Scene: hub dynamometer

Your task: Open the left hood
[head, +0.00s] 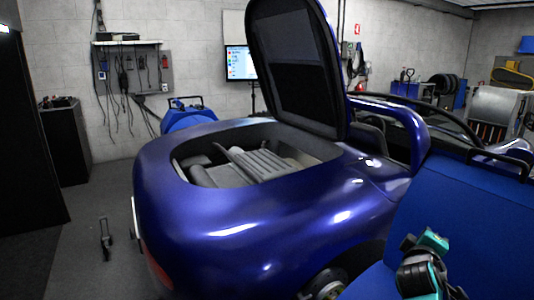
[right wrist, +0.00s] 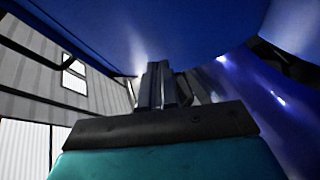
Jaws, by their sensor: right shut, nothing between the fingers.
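A blue car (head: 230,215) fills the middle of the head view. A hood panel (head: 295,70) on it stands raised, nearly upright, with its dark underside facing me. Below it is an open bay (head: 255,160) with grey ribbed parts inside. I cannot tell whether this panel is the left hood. My right gripper (right wrist: 155,85) is shut and empty in the right wrist view, close under a blue surface; contact is unclear. In the head view my teal and black right wrist shows at lower right, in front of a blue box (head: 465,210). My left gripper is out of view.
The blue box with a black handle stands beside the car's wheel (head: 327,285) at right. Another blue unit (head: 190,115) is behind the car. A black cabinet (head: 65,140) stands at left. The floor (head: 85,255) at lower left is mostly clear, apart from a small stand (head: 105,240).

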